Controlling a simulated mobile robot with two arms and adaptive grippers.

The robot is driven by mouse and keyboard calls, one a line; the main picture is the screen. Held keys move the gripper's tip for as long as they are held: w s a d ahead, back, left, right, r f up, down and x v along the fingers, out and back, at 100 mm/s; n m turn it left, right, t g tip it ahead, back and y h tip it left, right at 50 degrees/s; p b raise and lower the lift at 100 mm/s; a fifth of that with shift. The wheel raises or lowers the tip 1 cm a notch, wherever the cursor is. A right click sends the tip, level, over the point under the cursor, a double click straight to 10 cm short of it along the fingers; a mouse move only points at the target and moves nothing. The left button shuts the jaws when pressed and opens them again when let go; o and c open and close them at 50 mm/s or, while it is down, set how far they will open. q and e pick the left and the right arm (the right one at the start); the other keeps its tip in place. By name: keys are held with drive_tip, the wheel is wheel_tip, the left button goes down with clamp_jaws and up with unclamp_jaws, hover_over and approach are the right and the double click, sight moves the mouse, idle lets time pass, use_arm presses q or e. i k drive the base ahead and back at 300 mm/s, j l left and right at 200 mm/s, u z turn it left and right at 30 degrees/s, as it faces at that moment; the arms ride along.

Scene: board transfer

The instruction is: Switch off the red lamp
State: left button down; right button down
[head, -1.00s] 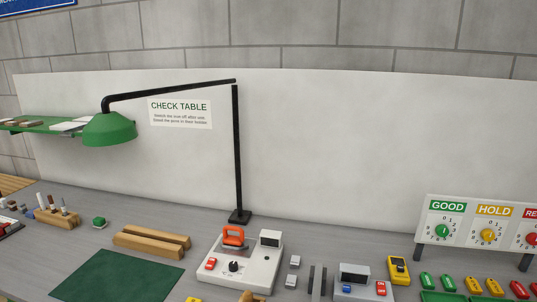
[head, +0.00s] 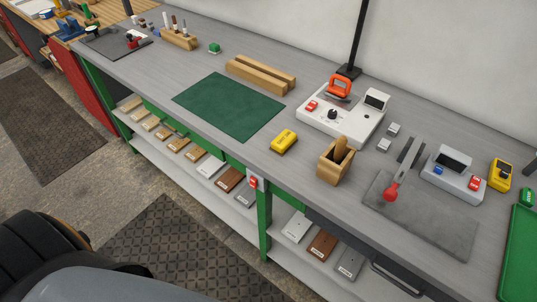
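No red lamp shows in the head view. A black lamp post (head: 357,40) stands on the back of the grey bench, cut off by the top edge; its lamp head is out of view. A small grey box with a red switch (head: 253,183) is fixed on the bench's front edge, above a green leg. I cannot read whether that switch is on or off. Neither of my grippers is in view.
On the grey bench (head: 150,62) are a green mat (head: 229,106), a white device with an orange handle (head: 340,118), a yellow device (head: 284,141), a wooden holder (head: 335,166) and a grey slab (head: 425,216). A lower shelf (head: 215,186) holds several boards.

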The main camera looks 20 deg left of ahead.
sight(253, 181)
drive_tip(key=u, duration=0.9)
